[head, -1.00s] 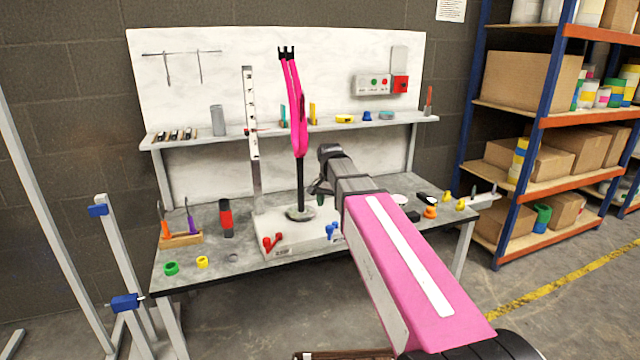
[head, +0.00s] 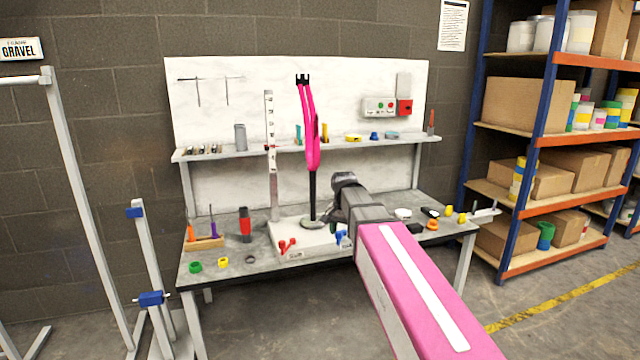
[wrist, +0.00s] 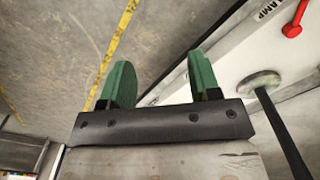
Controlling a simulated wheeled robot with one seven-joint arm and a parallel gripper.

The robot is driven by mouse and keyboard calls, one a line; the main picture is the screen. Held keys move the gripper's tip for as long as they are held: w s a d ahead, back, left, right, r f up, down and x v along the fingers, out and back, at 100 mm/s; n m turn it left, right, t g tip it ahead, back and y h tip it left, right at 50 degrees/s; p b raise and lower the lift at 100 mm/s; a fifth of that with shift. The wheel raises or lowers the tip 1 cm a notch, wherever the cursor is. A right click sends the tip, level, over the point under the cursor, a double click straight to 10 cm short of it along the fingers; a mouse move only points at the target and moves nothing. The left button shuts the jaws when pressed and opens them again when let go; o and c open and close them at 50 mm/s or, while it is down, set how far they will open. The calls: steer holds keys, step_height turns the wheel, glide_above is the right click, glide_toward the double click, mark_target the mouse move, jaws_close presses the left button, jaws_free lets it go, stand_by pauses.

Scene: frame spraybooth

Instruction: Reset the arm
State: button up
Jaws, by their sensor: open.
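My gripper (wrist: 158,80) shows in the wrist view with its two green fingers apart and nothing between them. In the head view my pink arm reaches from the lower right toward the bench, and its dark wrist hides the fingers. A pink two-legged fork (head: 313,145) stands upright on a black post (head: 312,190) on the white base board (head: 312,250), left of my wrist. In the wrist view the post's round foot (wrist: 260,82) lies to the right of the fingers, apart from them.
A ruled upright (head: 271,150) stands beside the fork. A shelf rack (head: 535,140) is at right, a metal stand (head: 145,260) at left. The floor in front is open.

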steer(key=s+d+f+n, duration=0.2)
steer(key=s+d+f, duration=0.3)
steer(key=s+f, duration=0.3)
steer(key=s+d+f+n, duration=0.3)
steer(key=s+d+f, duration=0.3)
steer(key=f, duration=0.7)
steer(key=shift+s+d+f, duration=0.2)
steer(key=shift+s+f, duration=0.1)
steer(key=shift+s, duration=0.95)
